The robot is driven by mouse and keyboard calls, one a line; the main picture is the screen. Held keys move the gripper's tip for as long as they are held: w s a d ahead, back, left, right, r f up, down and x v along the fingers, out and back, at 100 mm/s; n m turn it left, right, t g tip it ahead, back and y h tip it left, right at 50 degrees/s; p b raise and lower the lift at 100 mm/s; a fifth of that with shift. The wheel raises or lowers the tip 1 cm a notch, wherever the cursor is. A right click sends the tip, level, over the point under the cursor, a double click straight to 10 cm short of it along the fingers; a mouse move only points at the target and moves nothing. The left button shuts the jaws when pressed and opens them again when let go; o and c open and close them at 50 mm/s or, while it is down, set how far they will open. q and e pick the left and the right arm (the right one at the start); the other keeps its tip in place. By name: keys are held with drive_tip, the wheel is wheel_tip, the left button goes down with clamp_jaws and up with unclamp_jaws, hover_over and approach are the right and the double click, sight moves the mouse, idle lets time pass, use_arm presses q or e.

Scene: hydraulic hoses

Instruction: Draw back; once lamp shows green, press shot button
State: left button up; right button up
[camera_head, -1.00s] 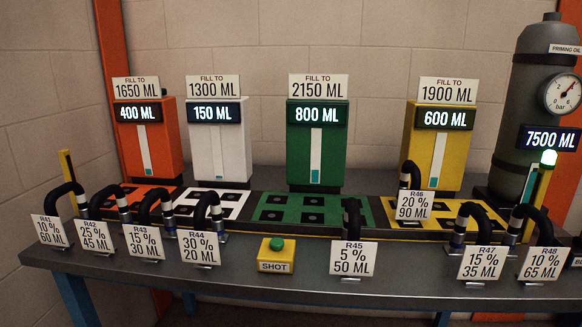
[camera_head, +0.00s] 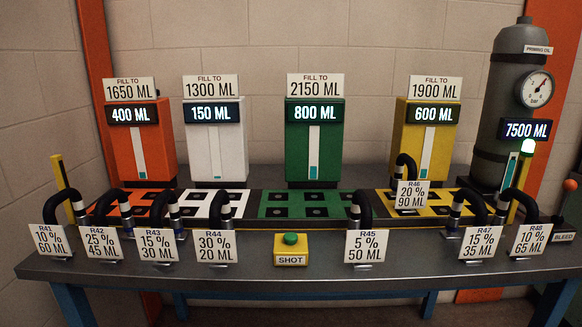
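The shot button is a green dome (camera_head: 290,239) on a yellow box labelled SHOT (camera_head: 291,257), at the front middle of the bench. Several black hoses stand along the bench, each with a tag; hose R46 (camera_head: 405,162) stands on the yellow plate and hose R45 (camera_head: 362,203) is right of the button. The orange, white, green and yellow tanks read 400, 150, 800 and 600 ML. Neither of my grippers is in view.
The grey priming oil cylinder (camera_head: 507,110) with a gauge (camera_head: 535,89) reads 7500 ML. A BLEED label (camera_head: 563,237) is at the bench's right end, near a red knob (camera_head: 570,185). The bench top (camera_head: 130,262) has free room around the button box.

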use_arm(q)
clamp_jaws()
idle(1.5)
